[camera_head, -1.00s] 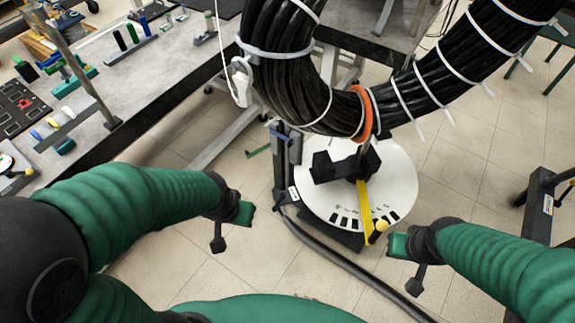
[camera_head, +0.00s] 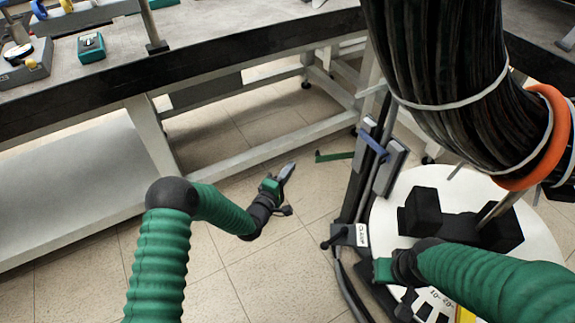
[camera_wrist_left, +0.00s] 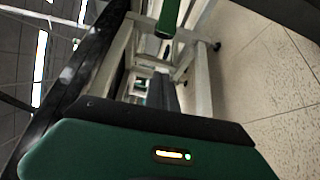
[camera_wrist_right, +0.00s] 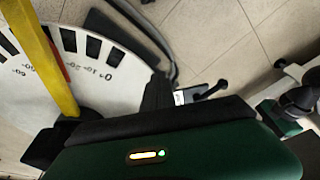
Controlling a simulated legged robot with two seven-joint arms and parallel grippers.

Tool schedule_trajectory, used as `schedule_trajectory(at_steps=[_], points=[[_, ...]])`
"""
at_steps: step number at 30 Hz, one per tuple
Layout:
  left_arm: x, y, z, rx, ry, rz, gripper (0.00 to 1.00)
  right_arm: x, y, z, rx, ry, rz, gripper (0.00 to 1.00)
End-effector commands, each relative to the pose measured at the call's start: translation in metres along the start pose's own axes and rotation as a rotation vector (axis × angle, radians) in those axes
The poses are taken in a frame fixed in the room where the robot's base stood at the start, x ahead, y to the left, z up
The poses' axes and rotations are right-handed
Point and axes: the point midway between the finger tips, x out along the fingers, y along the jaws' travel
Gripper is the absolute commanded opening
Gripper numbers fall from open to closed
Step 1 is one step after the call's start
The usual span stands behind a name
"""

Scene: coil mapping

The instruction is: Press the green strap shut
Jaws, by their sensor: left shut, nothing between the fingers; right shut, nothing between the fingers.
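The green strap (camera_head: 333,156) sticks out to the left from the dark upright clamp stand (camera_head: 358,185), standing away from it. In the left wrist view a green bar that looks like this strap (camera_wrist_left: 168,18) shows at the top, ahead of the hand. My left gripper (camera_head: 287,172) is shut and empty, left of and slightly below the strap, apart from it. My right gripper (camera_head: 380,270) is low beside the stand's foot; its fingertips are hard to make out, and it holds nothing.
A blue strap (camera_head: 371,145) lies across the grey plates on the stand. A thick black cable bundle (camera_head: 440,60) with an orange ring (camera_head: 548,140) hangs at the right above a white disc (camera_head: 460,190). A workbench (camera_head: 200,58) runs along the back left. Open floor lies below it.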

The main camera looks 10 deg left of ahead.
Motion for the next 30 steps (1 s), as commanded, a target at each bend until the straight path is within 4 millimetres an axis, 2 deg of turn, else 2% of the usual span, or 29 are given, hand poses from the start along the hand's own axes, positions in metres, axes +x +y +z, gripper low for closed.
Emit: schedule_trajectory(at_steps=[5,17,24,30], points=[[0.015,-0.002,-0.001,-0.011,0.0,0.013,0.0,0.009,0.0,0.002,0.0,0.001,0.0,0.0],[0.101,-0.006,0.0,-0.008,0.0,0.01,0.0,0.06,0.0,0.014,0.0,0.0,0.0,0.0],[0.09,-0.001,0.033,-0.008,-0.001,0.005,0.0,0.072,0.0,0.017,0.0,0.0,0.0,0.0],[0.087,0.001,0.038,-0.008,0.001,0.004,0.0,0.072,0.0,0.017,0.0,0.001,0.0,0.0]])
